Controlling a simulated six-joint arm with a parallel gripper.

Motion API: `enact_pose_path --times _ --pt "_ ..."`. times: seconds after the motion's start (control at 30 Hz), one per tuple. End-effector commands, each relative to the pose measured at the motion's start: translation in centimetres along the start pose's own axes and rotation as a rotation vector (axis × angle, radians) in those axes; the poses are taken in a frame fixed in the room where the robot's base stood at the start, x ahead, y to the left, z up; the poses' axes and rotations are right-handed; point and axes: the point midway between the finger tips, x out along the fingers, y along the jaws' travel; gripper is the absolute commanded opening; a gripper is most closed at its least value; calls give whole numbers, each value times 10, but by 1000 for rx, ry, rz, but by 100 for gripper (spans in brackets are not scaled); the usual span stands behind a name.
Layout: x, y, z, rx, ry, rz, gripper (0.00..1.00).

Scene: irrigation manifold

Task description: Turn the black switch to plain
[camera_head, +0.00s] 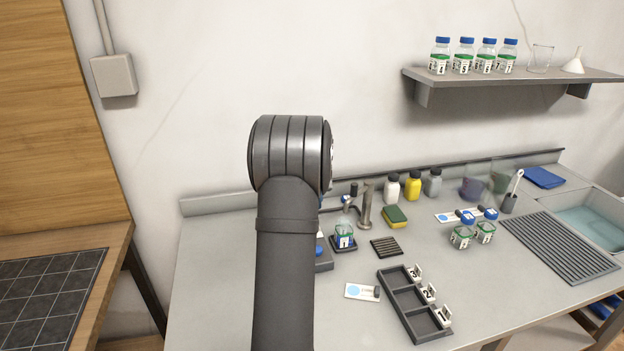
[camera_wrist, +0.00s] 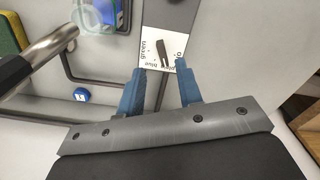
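The black switch (camera_wrist: 163,52) is a narrow dark lever on a white label, at the upper middle of the wrist view. Printed words ring it; "green" reads on the left and "blue" below, and others are partly covered or too small to read. The label sits on a grey panel (camera_wrist: 168,17). My gripper (camera_wrist: 161,72) is open and empty, its two blue fingers apart on either side of the label's lower part. The switch appears between and just beyond the fingertips; I see no contact. In the head view my arm hides the gripper and the switch.
A metal tap (camera_head: 365,208) stands close by. A jar on a dark pad (camera_head: 343,243), a green-yellow sponge (camera_head: 395,217) and a black ribbed mat (camera_head: 386,246) are near. A blue cap (camera_wrist: 81,95) lies left of the fingers. A dark compartment tray (camera_head: 403,308) sits in front.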

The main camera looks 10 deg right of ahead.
Motion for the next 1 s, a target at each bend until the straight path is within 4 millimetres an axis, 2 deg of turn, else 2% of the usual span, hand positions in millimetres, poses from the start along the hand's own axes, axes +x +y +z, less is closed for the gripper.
enact_pose_path --times 0.03,0.2,0.4,0.6,1.0 --pt "-14 0 0 0 3 3 33" --pt "-54 0 0 0 2 2 33" --pt "-85 0 0 0 2 1 33" --pt "-97 0 0 0 1 0 33" --pt "-93 0 0 0 -1 -1 33"
